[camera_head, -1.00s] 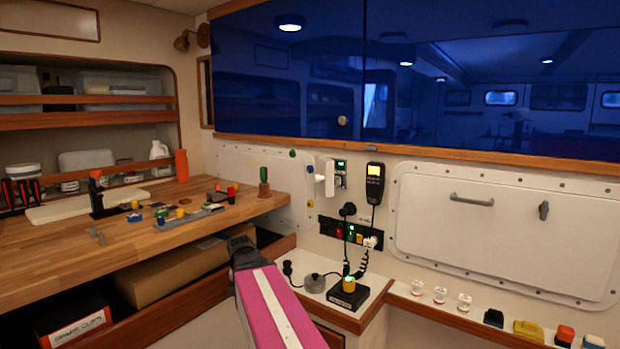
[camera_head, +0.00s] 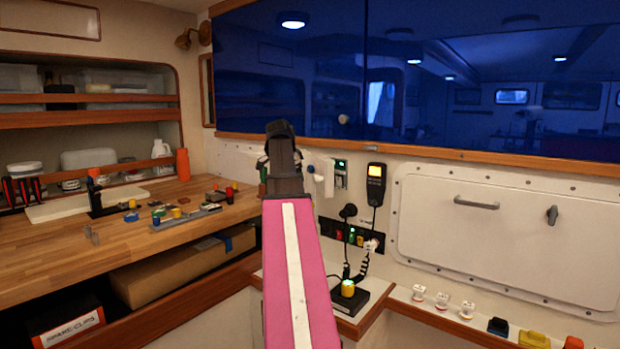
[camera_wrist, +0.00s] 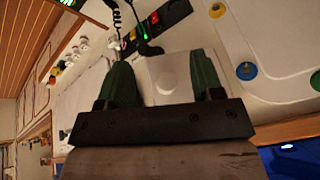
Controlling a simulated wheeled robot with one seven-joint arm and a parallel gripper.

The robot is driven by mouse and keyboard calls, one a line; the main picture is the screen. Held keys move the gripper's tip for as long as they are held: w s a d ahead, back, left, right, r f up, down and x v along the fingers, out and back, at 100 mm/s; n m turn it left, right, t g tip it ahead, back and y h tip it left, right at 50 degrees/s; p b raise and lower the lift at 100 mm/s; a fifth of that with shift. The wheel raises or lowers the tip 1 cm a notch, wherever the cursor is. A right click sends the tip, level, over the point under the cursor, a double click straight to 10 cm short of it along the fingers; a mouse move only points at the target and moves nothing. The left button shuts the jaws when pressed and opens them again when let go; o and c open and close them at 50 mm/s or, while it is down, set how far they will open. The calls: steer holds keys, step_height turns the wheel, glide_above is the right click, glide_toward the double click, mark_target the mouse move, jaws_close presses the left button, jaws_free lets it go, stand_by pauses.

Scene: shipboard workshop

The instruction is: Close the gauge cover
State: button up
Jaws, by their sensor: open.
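The gauge cover appears to be the small white flap (camera_head: 324,176) on the wall panel, beside a unit with a green display (camera_head: 341,166). It seems to stand out from the wall, and my wrist partly hides its left side. In the wrist view a pale square plate with a round knob (camera_wrist: 168,74) shows between and beyond my fingers; it looks like the cover. My gripper (camera_wrist: 161,58) is open, with its two dark green fingers on either side of the plate in the picture. I cannot tell whether they touch it.
A handset (camera_head: 375,184) with a coiled cord hangs right of the cover, above a black switch strip (camera_head: 352,234). A wooden workbench (camera_head: 130,250) with small parts lies left. A white hatch (camera_head: 510,240) fills the right wall. Blue glass panels (camera_head: 290,80) are above.

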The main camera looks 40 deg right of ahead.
mark_target(315, 177)
steer(key=s+d+r+m, duration=0.2)
steer(key=d+r+m, duration=0.15)
steer(key=r, duration=0.45)
steer(key=shift+n+h, duration=0.35)
steer(key=shift+h, duration=0.05)
steer(key=x, duration=1)
steer(key=shift+s+f, duration=0.1)
steer(key=shift+f, duration=0.2)
steer(key=shift+d, duration=0.1)
steer(key=c, duration=0.9)
